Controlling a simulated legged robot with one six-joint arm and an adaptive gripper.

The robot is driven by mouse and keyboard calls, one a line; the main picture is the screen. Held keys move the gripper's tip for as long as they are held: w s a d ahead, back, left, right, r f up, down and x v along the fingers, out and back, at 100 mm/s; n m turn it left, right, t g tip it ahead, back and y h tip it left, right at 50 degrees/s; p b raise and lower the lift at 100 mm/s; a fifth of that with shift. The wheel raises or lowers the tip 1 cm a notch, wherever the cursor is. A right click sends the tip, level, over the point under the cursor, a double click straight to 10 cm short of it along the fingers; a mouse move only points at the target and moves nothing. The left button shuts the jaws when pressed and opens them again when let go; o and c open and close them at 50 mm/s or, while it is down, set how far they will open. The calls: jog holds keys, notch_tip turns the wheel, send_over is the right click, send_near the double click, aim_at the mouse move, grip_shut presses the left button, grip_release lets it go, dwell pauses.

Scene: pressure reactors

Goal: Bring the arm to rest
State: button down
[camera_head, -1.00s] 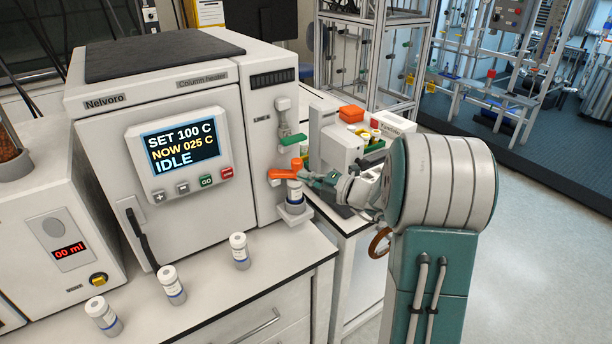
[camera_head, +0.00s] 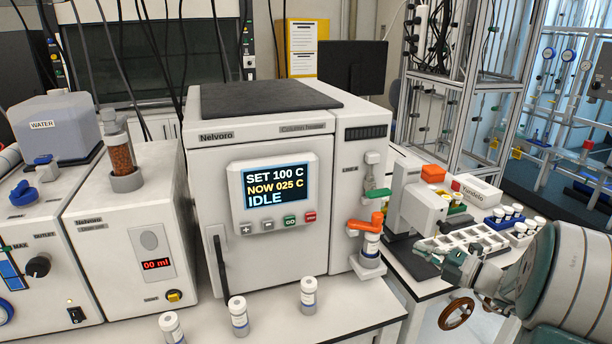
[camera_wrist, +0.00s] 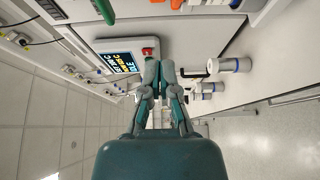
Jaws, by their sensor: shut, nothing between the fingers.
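My gripper (camera_head: 455,268) is at the right in the head view, at the end of my teal and grey arm. It is to the right of the orange valve handle (camera_head: 366,222) and apart from it. In the wrist view my gripper (camera_wrist: 160,70) has its teal fingers together, with nothing between them. My arm covers part of the side bench in the head view.
A column heater (camera_head: 215,210) reads IDLE. Several capped vials, one here (camera_head: 308,295), stand on the bench in front, and one sits under the orange handle. A white sample tray (camera_head: 462,240) is behind my gripper. Floor shows at the right.

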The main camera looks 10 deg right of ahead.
jog(key=s+a+r+n+g+h, duration=0.1)
jog(key=s+a+n+g, duration=0.4)
jog(key=a+n, duration=0.55)
jog(key=s+a+n+g, duration=0.55)
jog(key=a+n, duration=0.45)
jog(key=n, duration=0.2)
jog(key=s+a+r+n+t+h, duration=0.1)
jog(key=s+n+h, duration=0.8)
jog(key=n, duration=1.5)
jog(key=s, duration=0.3)
jog(key=shift+a+r+n, duration=0.15)
jog(key=shift+r+n, duration=0.05)
jog(key=shift+n, duration=0.15)
